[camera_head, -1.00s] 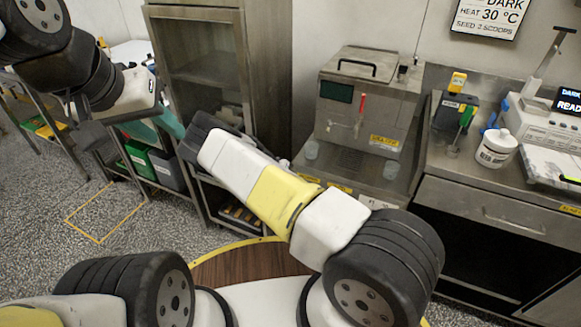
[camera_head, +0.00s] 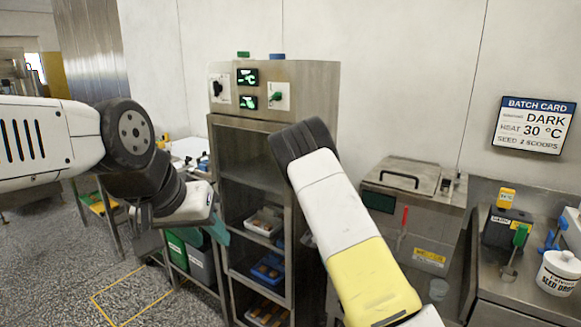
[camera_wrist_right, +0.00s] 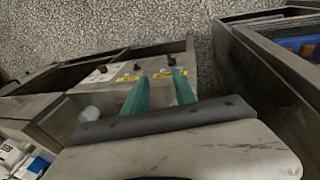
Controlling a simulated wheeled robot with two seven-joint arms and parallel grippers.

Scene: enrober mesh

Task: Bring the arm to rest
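My left arm (camera_head: 125,135) comes in from the left, bent at a black joint.
A steel cabinet (camera_head: 327,105) holding several trays stands behind my arms. A steel machine (camera_head: 425,210) stands right of my right arm. A counter at the right holds a white tub (camera_head: 558,272). A batch card (camera_head: 534,125) hangs on the wall. Floor (camera_head: 60,270) is open at lower left.

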